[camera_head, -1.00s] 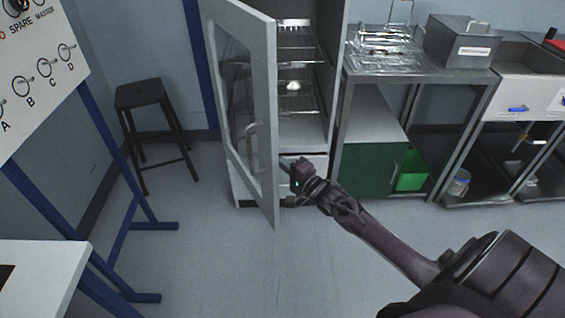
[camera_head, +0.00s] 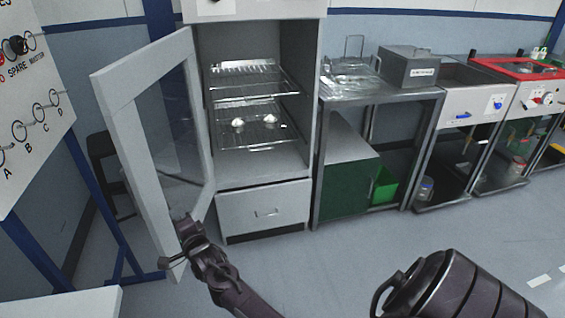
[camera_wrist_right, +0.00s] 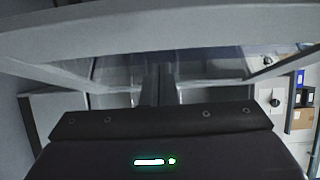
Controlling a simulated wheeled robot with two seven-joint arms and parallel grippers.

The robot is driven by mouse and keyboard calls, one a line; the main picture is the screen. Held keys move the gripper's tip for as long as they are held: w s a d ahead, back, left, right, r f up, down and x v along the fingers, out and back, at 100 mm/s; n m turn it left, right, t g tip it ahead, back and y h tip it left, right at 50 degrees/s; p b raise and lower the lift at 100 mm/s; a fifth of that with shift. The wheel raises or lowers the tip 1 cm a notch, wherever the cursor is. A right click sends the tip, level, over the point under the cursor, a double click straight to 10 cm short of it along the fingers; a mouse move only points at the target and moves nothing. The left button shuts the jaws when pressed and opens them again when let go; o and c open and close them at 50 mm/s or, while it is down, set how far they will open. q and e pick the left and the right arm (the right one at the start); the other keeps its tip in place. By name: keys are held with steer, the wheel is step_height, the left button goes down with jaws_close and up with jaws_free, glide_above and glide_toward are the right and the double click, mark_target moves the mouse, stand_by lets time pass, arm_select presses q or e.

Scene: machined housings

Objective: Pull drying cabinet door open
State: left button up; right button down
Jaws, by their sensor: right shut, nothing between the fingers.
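The drying cabinet (camera_head: 318,110) stands at the back with its glazed door (camera_head: 125,125) swung wide open to the left. Its interior shows wire shelves (camera_head: 250,130) with small pale items on the lower one. My right gripper (camera_head: 186,228) is shut and empty at the lower part of the door, near its free edge. Whether it touches the door I cannot tell. In the right wrist view the pale door frame (camera_wrist_right: 150,30) runs across the top, close beyond the dark gripper body. The door handle is not clearly visible now. My left gripper is not in view.
A drawer (camera_head: 262,208) sits below the cabinet opening. A steel table (camera_head: 385,92) with a green cabinet (camera_head: 345,185) stands to the right. A dark stool (camera_head: 100,150) is behind the door, and a lettered panel (camera_head: 30,110) stands at left. The floor in front is clear.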

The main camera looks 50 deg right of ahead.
mark_target(154, 214)
steer(key=w+a+b, duration=0.2)
steer(key=w+a, duration=0.1)
steer(key=shift+w+a+f, duration=0.1)
steer(key=shift+w+a, duration=0.15)
steer(key=shift+w, duration=0.1)
steer(key=shift+w+a, duration=0.2)
steer(key=shift+a, duration=0.1)
